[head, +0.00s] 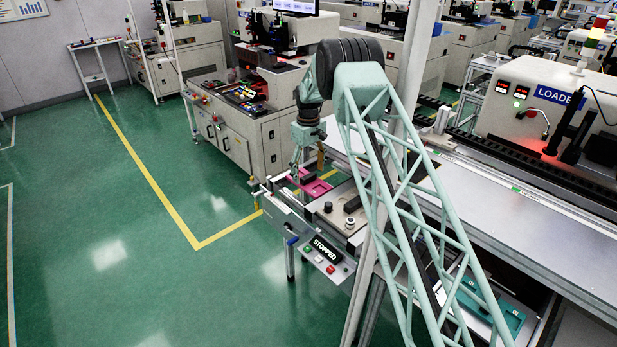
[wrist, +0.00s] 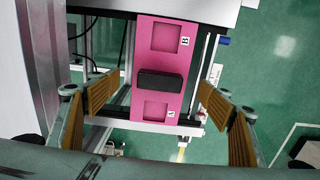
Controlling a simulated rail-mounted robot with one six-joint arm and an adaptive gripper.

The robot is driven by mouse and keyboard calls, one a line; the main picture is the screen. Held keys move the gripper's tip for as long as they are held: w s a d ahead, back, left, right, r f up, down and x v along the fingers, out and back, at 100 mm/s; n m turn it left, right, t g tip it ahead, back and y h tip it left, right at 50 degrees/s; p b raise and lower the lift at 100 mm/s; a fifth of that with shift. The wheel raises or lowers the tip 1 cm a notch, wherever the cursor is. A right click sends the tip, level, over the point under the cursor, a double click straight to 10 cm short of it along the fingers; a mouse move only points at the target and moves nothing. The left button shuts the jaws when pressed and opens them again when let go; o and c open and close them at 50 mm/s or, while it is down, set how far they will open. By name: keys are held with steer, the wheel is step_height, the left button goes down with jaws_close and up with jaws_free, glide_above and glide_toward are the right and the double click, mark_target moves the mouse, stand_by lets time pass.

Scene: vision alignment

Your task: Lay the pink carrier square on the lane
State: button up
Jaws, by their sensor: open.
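The pink carrier (head: 318,188) lies at the end of the lane (head: 278,205) in the head view, partly hidden by my arm. In the wrist view the pink carrier (wrist: 142,58) has two square recesses marked B and A, with a black block (wrist: 160,80) across its middle. Dark lane rails (wrist: 207,70) show along its sides; it looks close to parallel with them, but I cannot tell whether it sits fully flat. My gripper (wrist: 158,92) is open, its ribbed tan fingers on either side of the carrier with gaps. In the head view my gripper (head: 305,165) is above the carrier.
A panel reading STOPPED (head: 327,249) hangs at the lane's front side. A metal plate with round knobs (head: 350,222) lies right of the carrier. A LOADER machine (head: 545,115) stands at right. Green floor (head: 120,220) is clear at left.

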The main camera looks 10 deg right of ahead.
step_height(320, 180, up, 9)
steer(key=shift+r, duration=0.2)
stand_by(0.3)
steer(key=shift+r, duration=0.1)
stand_by(0.3)
steer(key=s+a+r+t+b, duration=0.1)
steer(key=s+r, duration=0.6)
steer(key=r, duration=0.3)
steer(key=s+r+m+t, duration=0.1)
steer(key=s+r, duration=0.6)
steer(key=r, duration=0.3)
steer(key=s+a+r+t+b, duration=0.1)
steer(key=s+r, duration=0.7)
steer(key=r, duration=0.2)
steer(key=s+r+m+t, duration=0.1)
steer(key=s+r, duration=0.3)
steer(key=s, duration=0.6)
steer(key=s+r, duration=0.4)
steer(key=s, duration=0.6)
steer(key=s+d+f+m+b, duration=0.1)
steer(key=s+f+m, duration=0.1)
steer(key=s, duration=1.6)
steer(key=s+d+f+m+b, duration=0.1)
steer(key=s+f, duration=0.3)
steer(key=s, duration=1.4)
steer(key=shift+f+m, duration=0.2)
steer(key=shift+m, duration=0.3)
